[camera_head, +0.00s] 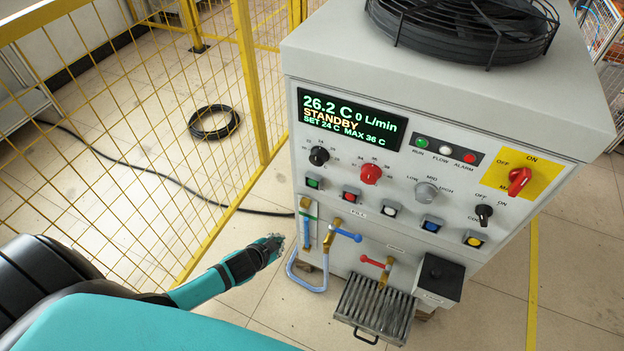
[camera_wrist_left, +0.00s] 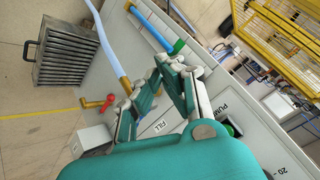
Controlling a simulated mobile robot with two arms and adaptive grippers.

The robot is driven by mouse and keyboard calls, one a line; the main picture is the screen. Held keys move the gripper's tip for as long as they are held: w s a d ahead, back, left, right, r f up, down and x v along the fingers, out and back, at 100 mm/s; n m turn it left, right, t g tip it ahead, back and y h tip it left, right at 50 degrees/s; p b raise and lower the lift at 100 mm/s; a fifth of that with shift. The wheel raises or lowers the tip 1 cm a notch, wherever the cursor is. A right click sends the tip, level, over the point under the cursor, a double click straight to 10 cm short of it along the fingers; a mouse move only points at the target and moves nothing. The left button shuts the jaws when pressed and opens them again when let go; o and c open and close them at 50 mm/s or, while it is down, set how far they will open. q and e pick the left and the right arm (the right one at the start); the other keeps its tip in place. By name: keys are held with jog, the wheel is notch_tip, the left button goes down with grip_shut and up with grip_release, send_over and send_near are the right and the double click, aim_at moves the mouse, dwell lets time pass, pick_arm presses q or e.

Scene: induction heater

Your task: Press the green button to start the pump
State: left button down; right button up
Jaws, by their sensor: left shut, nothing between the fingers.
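The green button (camera_head: 314,182) is at the left end of a row of square buttons on the front of the grey cabinet (camera_head: 470,120). In the left wrist view the green button (camera_wrist_left: 232,130) shows beside the "PUMP" label, partly hidden behind my gripper's body. My left gripper (camera_head: 275,245) is shut and empty. In the head view it is left of the cabinet and lower than the green button, apart from it. Its fingers (camera_wrist_left: 155,75) fill the middle of the left wrist view. The display (camera_head: 350,120) reads STANDBY, 26.2 C and 0 L/min. My right gripper is out of view.
Red (camera_head: 351,194), white, blue and yellow buttons continue the row. Below it are a blue-handled valve (camera_head: 345,233), a red-handled valve (camera_head: 377,262), a hose loop (camera_head: 307,285) and a ridged metal tray (camera_head: 375,308). A yellow mesh fence (camera_head: 250,80) stands at left.

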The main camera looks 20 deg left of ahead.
aim_at(313, 182)
pick_arm(q)
jog(key=w+d+r+m+t, duration=0.1)
jog(key=w+d+r, duration=0.1)
jog(key=r, duration=0.7)
jog(key=shift+w+d+r+t+h+p, duration=0.15)
jog(key=shift+w+r+t+h+p, duration=0.25)
jog(key=shift+w, duration=0.4)
jog(key=shift+w+f, duration=0.15)
jog(key=shift+f, duration=0.05)
jog(key=w+b, duration=0.2)
jog(key=w, duration=0.6)
jog(key=shift+w+b, duration=0.25)
jog(key=shift+b, duration=0.15)
jog(key=shift+w, duration=0.15)
jog(key=shift+w, duration=0.3)
